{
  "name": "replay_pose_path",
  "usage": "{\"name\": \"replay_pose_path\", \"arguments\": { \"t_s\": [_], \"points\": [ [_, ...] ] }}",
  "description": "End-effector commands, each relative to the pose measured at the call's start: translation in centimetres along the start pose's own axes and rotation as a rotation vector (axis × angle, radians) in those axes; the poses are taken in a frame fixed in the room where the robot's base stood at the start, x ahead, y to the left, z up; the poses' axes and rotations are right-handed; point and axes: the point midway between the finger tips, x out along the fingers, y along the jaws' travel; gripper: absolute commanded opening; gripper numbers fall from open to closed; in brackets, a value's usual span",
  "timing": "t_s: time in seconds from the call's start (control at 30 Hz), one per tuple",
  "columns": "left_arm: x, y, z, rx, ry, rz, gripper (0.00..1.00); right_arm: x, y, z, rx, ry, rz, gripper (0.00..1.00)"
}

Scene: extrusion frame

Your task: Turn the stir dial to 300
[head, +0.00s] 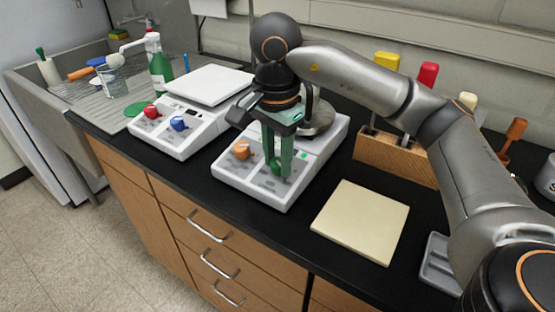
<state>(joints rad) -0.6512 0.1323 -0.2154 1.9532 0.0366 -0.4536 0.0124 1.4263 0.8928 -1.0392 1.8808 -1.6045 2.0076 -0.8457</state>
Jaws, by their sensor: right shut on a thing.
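A white hotplate-like unit (247,187) stands on the black counter. It has an orange dial (240,150) on its front left and a green dial (276,166) to the right of it. My right gripper (277,168) points down over this unit, with its green fingers shut on the green dial. The fingers hide much of that dial, and its pointer does not show. The scale markings are too small to read. A round metal plate (318,121) on the unit is partly hidden behind my gripper. My left gripper is out of view.
A second white unit (185,148) with red (151,112) and blue (178,124) dials stands to the left. A cream square board (361,220) lies to the right. A wooden rack (395,158) with coloured-handled tools stands behind my right arm. A sink (45,97) is at far left.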

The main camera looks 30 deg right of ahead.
Motion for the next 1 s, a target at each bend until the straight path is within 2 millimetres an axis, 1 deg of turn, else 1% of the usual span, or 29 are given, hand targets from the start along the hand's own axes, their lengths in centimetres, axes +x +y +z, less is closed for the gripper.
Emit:
{"name": "replay_pose_path", "arguments": {
  "t_s": [0.3, 0.73, 0.77, 1.0],
  "points": [
    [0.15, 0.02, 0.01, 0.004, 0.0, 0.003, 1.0, -0.05, 0.0, -0.06, 0.078, 0.001, -0.013, 0.0],
    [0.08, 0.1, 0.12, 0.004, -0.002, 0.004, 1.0, -0.07, 0.0, -0.08, 0.084, 0.002, -0.014, 0.0],
    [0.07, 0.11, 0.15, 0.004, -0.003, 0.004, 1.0, -0.07, 0.0, -0.08, 0.084, 0.002, -0.014, 0.39],
    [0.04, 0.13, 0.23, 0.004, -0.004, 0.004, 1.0, -0.04, 0.01, -0.05, 0.083, 0.001, -0.013, 0.66]
  ]
}}
